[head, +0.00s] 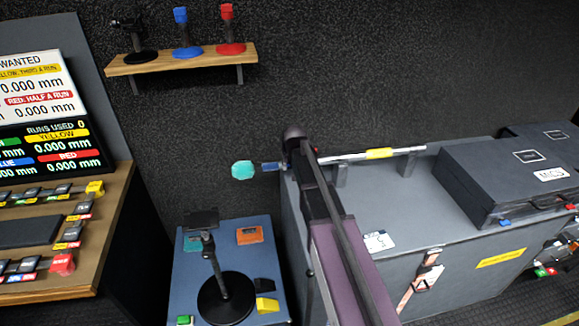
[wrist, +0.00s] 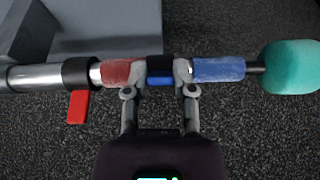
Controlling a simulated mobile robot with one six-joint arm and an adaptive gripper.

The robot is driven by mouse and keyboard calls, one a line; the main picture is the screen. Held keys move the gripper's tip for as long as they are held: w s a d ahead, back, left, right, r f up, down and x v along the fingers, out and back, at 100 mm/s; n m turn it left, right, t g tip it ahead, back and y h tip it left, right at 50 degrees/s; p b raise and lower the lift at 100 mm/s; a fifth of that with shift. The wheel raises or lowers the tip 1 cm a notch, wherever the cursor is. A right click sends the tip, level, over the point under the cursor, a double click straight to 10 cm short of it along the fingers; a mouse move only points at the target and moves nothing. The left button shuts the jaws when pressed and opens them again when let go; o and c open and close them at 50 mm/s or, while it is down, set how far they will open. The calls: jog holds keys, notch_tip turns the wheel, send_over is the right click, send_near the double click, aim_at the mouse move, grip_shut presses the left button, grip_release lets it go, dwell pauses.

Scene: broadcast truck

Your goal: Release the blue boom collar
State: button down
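In the wrist view a boom pole (wrist: 30,77) runs sideways across the picture. A black collar with a blue lever (wrist: 160,80) sits on it between a red sleeve (wrist: 117,72) and a blue sleeve (wrist: 218,69). My gripper (wrist: 160,72) has one fingertip on each side of this collar, close to its edges. I cannot tell whether the fingers touch it. Another black collar (wrist: 76,72) carries a hanging red lever (wrist: 78,106). A teal foam microphone (wrist: 291,67) is at the right end. In the head view my arm hides the collars.
The pole, with a yellow section (head: 379,153), rests on supports above a grey case (head: 400,200). A blue-topped stand (head: 190,285) holds a black device. A scoreboard (head: 50,140) stands left, and a shelf (head: 180,59) is on the wall. The wrist view shows dark floor below the pole.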

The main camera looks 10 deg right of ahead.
jog(key=t+b, duration=0.1)
jog(key=f+t+b, duration=0.1)
jog(key=b, duration=0.1)
jog(key=shift+s+f+t, duration=0.1)
jog(key=shift+s+t, duration=0.2)
dwell(0.4)
jog(key=shift+c, duration=2.2)
grip_release()
jog(key=shift+w+r+p, duration=0.15)
jog(key=shift+r+p, duration=0.05)
jog(key=shift+p, duration=0.15)
